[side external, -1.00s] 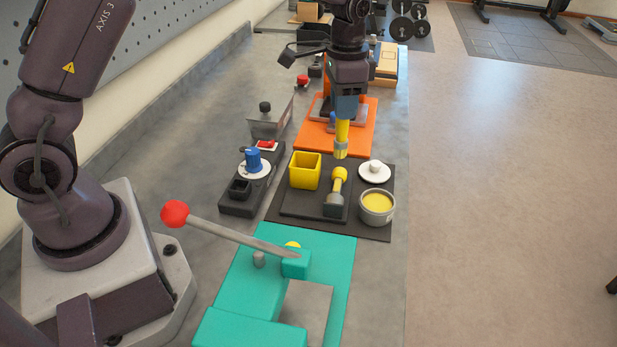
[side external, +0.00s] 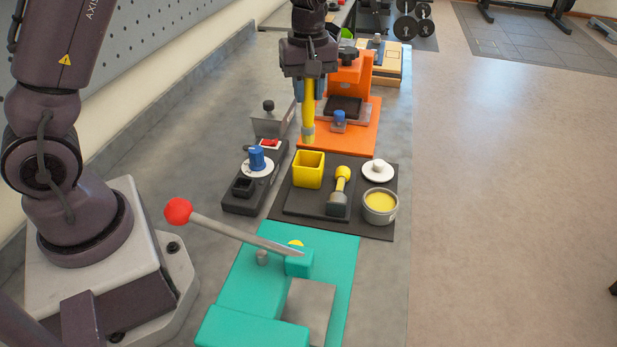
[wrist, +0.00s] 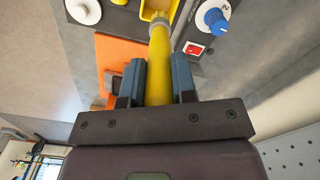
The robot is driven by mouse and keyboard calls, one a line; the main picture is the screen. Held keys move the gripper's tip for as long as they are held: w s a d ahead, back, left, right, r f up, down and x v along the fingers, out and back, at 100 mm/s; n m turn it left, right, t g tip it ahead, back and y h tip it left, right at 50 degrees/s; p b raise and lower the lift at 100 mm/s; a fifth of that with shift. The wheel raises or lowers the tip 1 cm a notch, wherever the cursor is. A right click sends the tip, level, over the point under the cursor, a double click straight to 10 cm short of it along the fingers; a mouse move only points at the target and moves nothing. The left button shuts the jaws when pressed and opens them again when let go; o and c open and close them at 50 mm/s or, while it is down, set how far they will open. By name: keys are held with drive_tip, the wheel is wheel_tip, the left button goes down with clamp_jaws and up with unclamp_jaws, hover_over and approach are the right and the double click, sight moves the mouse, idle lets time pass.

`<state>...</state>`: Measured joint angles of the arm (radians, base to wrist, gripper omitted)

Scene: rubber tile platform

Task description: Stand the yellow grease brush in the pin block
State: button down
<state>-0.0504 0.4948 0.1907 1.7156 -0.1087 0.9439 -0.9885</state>
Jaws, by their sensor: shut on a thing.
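The yellow grease brush (side external: 308,116) is held between the fingers of my gripper (side external: 309,96). It hangs roughly upright, grey end down, above the far side of the dark mat. In the wrist view the brush (wrist: 160,50) runs out between both fingers, its grey end near a yellow rim. A square, open-topped yellow holder (side external: 308,169) stands on the dark tray, nearer the camera than the brush. I cannot tell for sure whether it is the pin block. The brush looks apart from it.
A yellow-knobbed tool (side external: 340,190), a grease tin (side external: 380,205) and a white lid (side external: 378,171) sit beside the holder. A blue-knobbed control box (side external: 257,175) is left. An orange machine (side external: 356,85) stands behind; a teal press (side external: 260,285) with a red-ball lever is in front.

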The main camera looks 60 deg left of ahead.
sight(309, 125)
drive_tip(key=shift+n, duration=1.1)
drive_tip(key=shift+f, duration=4.85)
drive_tip(key=shift+f, duration=0.15)
drive_tip(key=c, duration=0.9)
unclamp_jaws()
